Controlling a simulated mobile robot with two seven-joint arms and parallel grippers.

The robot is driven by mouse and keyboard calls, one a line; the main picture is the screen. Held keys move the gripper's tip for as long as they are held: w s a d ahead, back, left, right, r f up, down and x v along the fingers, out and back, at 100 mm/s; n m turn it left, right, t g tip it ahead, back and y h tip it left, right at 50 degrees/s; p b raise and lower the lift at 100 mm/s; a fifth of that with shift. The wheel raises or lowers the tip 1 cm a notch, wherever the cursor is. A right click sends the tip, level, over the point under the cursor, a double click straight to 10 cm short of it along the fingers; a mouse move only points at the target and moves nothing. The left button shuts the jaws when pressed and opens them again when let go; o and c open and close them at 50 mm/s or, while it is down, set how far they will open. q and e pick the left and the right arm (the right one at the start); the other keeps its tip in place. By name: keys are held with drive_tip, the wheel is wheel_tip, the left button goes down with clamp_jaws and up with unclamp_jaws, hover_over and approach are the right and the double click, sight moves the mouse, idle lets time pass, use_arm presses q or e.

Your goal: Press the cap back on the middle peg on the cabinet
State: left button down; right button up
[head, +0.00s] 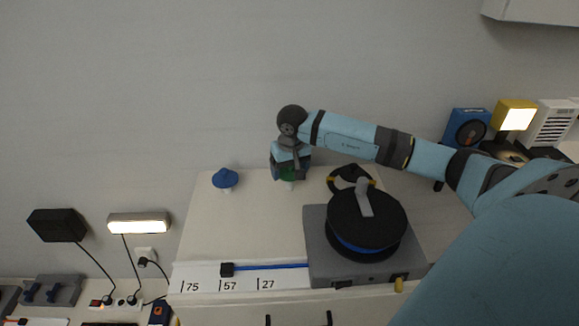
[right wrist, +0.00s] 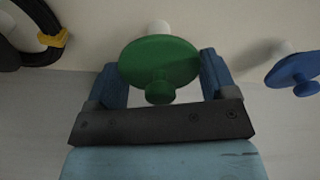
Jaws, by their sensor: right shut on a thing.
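The green cap (right wrist: 160,62) is a round disc with a small knob, seen large in the right wrist view. My right gripper (right wrist: 160,75) is shut on it, with one blue finger at each side of the disc. The white middle peg (right wrist: 158,28) shows just beyond the cap, in line with it; I cannot tell whether they touch. In the head view my right gripper (head: 289,168) is over the cabinet top (head: 215,225), with the green cap (head: 288,174) partly hidden under it. My left gripper is not in view.
A blue cap (head: 225,178) sits on a white peg to the left. To the right are a black ring with yellow bands (head: 349,176) and a black reel (head: 366,222) on a grey base (head: 318,255). A blue strip (head: 270,267) lies near the front edge.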

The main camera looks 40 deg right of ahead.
drive_tip(key=shift+f+b, duration=0.6)
drive_tip(key=shift+f, duration=0.25)
drive_tip(key=o, duration=0.9)
drive_tip(key=shift+r, duration=0.1)
drive_tip(key=shift+r+p, duration=0.55)
drive_tip(key=shift+r, duration=0.35)
drive_tip(key=shift+r+p, duration=0.65)
drive_tip(key=shift+r, duration=0.55)
drive_tip(key=shift+r+p, duration=0.75)
drive_tip(key=shift+r, duration=0.65)
